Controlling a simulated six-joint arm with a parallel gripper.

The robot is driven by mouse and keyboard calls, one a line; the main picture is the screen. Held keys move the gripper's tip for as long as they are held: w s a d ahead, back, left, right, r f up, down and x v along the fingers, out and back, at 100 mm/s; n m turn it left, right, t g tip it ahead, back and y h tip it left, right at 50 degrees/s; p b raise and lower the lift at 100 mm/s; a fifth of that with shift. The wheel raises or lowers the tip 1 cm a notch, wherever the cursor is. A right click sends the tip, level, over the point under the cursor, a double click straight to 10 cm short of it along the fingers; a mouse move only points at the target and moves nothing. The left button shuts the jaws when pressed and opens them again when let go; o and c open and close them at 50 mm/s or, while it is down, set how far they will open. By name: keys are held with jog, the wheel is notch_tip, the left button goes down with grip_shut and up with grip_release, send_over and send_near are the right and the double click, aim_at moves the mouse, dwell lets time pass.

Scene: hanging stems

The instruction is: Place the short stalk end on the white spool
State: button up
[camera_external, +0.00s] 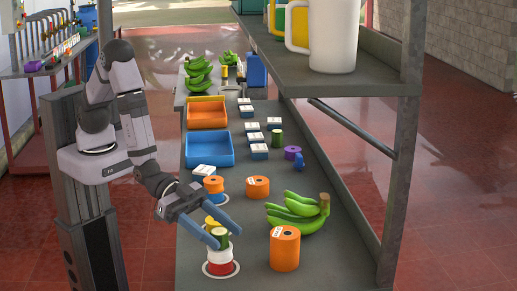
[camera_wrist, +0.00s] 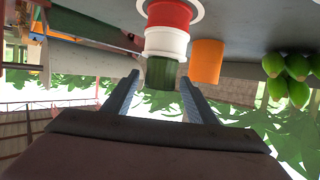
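The short stalk end (camera_external: 220,236) is a green cylinder with a pale cut top. It stands upright on the white spool (camera_external: 220,255), which is stacked on a red spool (camera_external: 220,267). In the wrist view the stalk end (camera_wrist: 161,73) meets the white spool (camera_wrist: 166,42), with the red spool (camera_wrist: 169,13) beyond. My gripper (camera_external: 227,234) is open, with its blue fingers on either side of the stalk end. In the wrist view a gap shows between the stalk end and each finger of the gripper (camera_wrist: 160,76).
A tall orange roll (camera_external: 284,250) stands right of the stack, with green bananas (camera_external: 300,213) behind it. Another orange roll (camera_external: 257,187) and an orange spool (camera_external: 213,184) stand farther back. A blue tray (camera_external: 209,162) lies beyond. A shelf post (camera_external: 398,190) rises at the right.

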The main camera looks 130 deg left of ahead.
jog(key=shift+r, duration=0.1)
jog(key=shift+r, duration=0.15)
jog(key=p+v, duration=0.7)
jog(key=v, duration=0.5)
dwell(0.5)
